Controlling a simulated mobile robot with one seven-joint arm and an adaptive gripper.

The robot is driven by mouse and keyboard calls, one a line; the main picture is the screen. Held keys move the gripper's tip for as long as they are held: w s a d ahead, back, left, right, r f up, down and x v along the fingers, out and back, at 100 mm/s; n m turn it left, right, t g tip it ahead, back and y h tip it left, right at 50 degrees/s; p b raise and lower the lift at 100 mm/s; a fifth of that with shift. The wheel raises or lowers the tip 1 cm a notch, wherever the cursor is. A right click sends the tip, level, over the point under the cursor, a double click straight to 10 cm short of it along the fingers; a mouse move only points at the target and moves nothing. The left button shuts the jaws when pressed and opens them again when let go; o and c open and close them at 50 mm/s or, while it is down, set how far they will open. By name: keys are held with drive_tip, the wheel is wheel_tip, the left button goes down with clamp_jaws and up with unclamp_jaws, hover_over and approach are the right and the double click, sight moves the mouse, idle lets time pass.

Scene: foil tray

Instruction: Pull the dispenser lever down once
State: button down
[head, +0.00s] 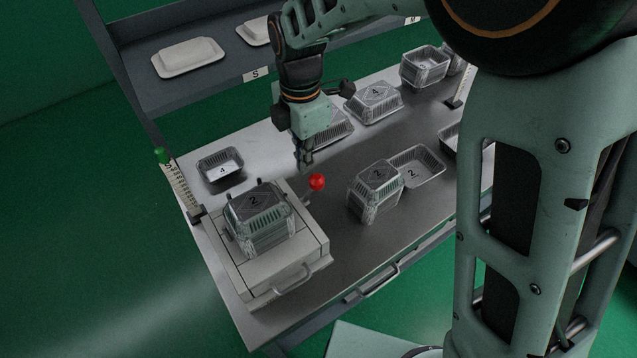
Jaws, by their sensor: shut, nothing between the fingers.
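A grey box-shaped device (270,285) stands at the left end of the metal table, with a front handle and clear trays marked 2 (258,222) stacked on it. A lever with a red ball knob (317,182) sticks out by its right back corner, and I take it for the dispenser lever. The knob is raised above the table top. My gripper (307,166) points down, shut and empty, just above and left of the red knob. I cannot tell whether the fingertips touch it.
More clear trays marked 2 (373,188) stand right of the lever. Other trays, including one marked 4 (376,101), lie behind. A small tray marked 4 (221,168) is at the left. A green knob (160,155) tops a scaled strip at the left edge.

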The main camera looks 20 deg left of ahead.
sight(320, 183)
drive_tip(key=shift+f, duration=0.5)
drive_tip(key=shift+s+d, duration=0.1)
drive_tip(key=shift+d, duration=0.05)
drive_tip(key=shift+s+d+b, duration=0.4)
drive_tip(key=shift+s+d, duration=0.3)
drive_tip(key=shift+d, duration=0.15)
drive_tip(key=shift+s+d+f+b, duration=0.4)
drive_tip(key=shift+s+d, duration=0.1)
drive_tip(key=shift+d, duration=0.1)
drive_tip(key=shift+s+d+f+b, duration=0.4)
drive_tip(key=shift+s+d, duration=0.1)
drive_tip(key=shift+d, duration=0.1)
drive_tip(key=shift+s+d+f+b, duration=0.4)
drive_tip(key=shift+d+f+b, duration=0.1)
drive_tip(key=shift+d+f, duration=0.1)
drive_tip(key=shift+s+d+f+b, duration=0.4)
drive_tip(key=shift+d+f+b, duration=0.05)
drive_tip(key=shift+f, duration=0.1)
